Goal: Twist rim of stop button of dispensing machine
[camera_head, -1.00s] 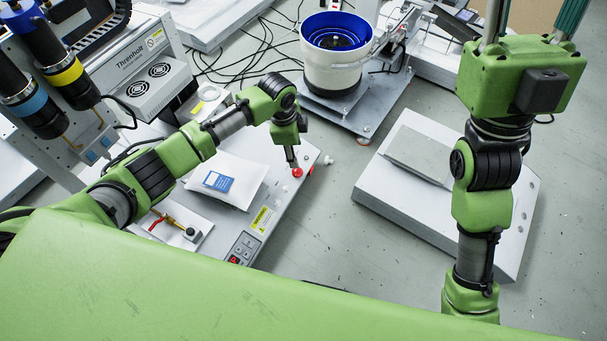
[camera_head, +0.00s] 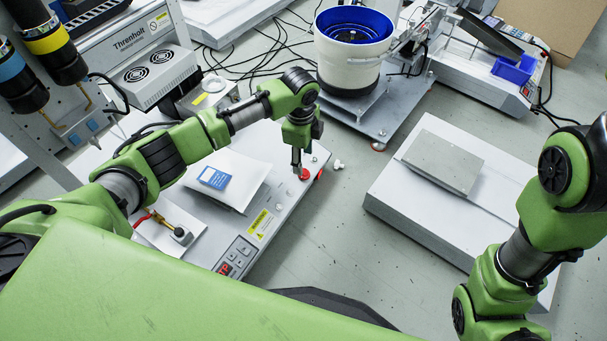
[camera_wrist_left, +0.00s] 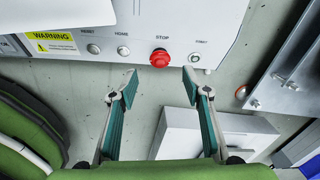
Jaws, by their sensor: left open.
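The red stop button (camera_head: 304,175) sits at the far right end of the dispensing machine's grey top panel (camera_head: 285,205). In the left wrist view the round red button (camera_wrist_left: 160,59) stands below the printed word STOP. My left gripper (camera_head: 297,167) points down beside the button in the head view. In the left wrist view its two fingers (camera_wrist_left: 160,86) are apart and empty, with tips on either side of the button's line, seemingly not touching it. The exact gap is unclear. My right arm shows at the right, but its gripper is out of view.
Small round buttons (camera_wrist_left: 195,58) flank the stop button. A white bag with a blue label (camera_head: 215,178) lies on the machine. A white bucket with a blue inside (camera_head: 345,65) stands behind. A low grey platform (camera_head: 400,205) lies to the right, with bare floor between.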

